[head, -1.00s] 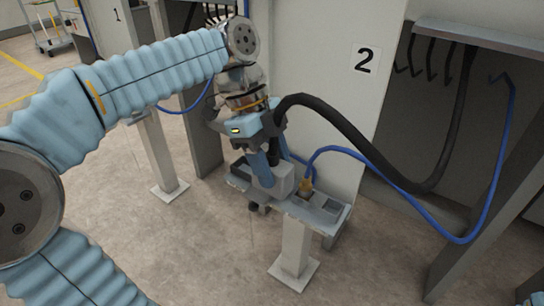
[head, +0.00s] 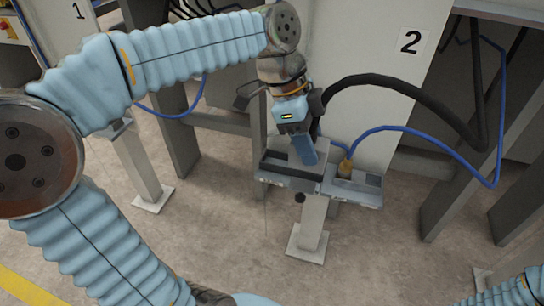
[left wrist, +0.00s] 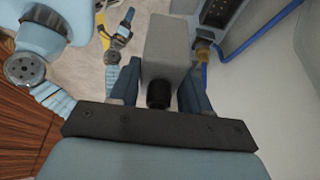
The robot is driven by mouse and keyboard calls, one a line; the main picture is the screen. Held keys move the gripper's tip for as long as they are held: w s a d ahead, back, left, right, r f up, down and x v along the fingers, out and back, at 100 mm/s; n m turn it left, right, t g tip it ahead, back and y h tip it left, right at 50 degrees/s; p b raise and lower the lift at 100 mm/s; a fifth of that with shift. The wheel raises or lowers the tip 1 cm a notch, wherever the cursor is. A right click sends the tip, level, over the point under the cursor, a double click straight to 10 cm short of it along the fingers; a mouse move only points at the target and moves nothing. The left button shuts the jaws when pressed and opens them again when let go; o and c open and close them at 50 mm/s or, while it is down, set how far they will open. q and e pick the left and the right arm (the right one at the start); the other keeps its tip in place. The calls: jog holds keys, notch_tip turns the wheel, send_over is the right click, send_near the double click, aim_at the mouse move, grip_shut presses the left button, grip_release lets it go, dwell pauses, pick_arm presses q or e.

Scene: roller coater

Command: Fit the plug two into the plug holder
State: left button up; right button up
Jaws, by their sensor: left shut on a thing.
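Plug two is a grey block (left wrist: 167,45) with a black end, between the fingers of my left gripper in the left wrist view. My left gripper (head: 304,155) is shut on it in the head view, where the plug is mostly hidden by the gripper and a thick black cable (head: 400,90) arches away to the right. The plug holder (head: 368,197) is a grey metal tray on a post, and the gripper is over its left part, at a dark opening. Whether the plug touches the holder is hidden. My right gripper does not show clearly.
A brass connector (head: 345,169) with a blue cable (head: 430,138) stands in the holder just right of my gripper. A pale panel marked 2 (head: 400,70) rises behind. Another post (head: 140,165) stands at left. The floor in front is clear.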

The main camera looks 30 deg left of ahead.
pick_arm(q)
jog(key=w+a+f, duration=0.2)
jog(key=a+f, duration=0.1)
jog(key=w+a+f, duration=0.2)
jog(key=a+f, duration=0.1)
jog(key=a, duration=0.1)
jog(key=w+a+f, duration=0.3)
jog(key=shift+w+a, duration=0.1)
jog(key=shift+a, duration=0.15)
jog(key=shift+w+a+f+b, duration=0.1)
jog(key=shift+f+b, duration=0.05)
jog(key=shift+f, duration=0.75)
jog(key=shift+a+f+b, duration=0.1)
jog(key=shift+f+b, duration=0.05)
jog(key=shift+f, duration=0.75)
jog(key=shift+f, duration=0.2)
jog(key=o, duration=1.3)
jog(key=shift+c, duration=0.2)
jog(key=shift+r, duration=0.15)
